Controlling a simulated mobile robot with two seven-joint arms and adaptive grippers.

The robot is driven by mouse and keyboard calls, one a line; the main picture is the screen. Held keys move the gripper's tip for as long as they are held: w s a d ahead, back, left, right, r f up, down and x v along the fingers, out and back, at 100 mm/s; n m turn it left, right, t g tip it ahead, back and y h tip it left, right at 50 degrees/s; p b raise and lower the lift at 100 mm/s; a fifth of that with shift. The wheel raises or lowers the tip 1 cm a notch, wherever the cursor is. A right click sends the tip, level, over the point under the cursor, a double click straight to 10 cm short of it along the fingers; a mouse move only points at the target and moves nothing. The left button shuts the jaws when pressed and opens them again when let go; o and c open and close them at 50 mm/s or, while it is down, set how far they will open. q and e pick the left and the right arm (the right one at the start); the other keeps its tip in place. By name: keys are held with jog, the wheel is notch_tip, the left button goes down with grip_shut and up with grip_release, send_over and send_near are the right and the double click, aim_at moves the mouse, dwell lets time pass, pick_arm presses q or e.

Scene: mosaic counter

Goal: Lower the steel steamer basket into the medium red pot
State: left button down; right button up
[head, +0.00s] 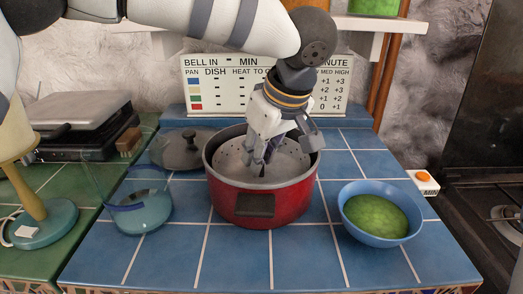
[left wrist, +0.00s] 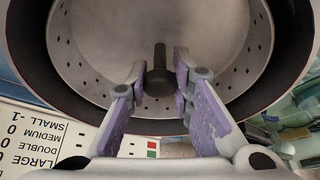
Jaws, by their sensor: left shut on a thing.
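The red pot (head: 262,205) stands upright on the blue tiled counter, its front side handle facing me. The steel steamer basket (head: 230,152), with a perforated wall, sits within the pot's rim; its underside is hidden, so I cannot tell whether it touches the pot floor. In the left wrist view the basket (left wrist: 100,45) lies inside the pot's dark rim (left wrist: 38,70). My left gripper (head: 265,162) reaches down into the pot, its fingers shut on the basket's dark centre post (left wrist: 159,62). The fingers also show in the left wrist view (left wrist: 160,85). My right gripper is not in view.
A grey lid (head: 178,152) lies behind left of the pot. A glass pan (head: 148,212) stands at left, a blue bowl (head: 352,222) of green food at right. A lettered board (head: 215,98) stands behind. A small orange-buttoned box (head: 424,186) is at the right edge.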

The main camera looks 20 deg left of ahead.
pick_arm(q)
jog(key=c, duration=0.9)
grip_release()
jog(key=shift+o, duration=0.2)
jog(key=shift+r, duration=5.05)
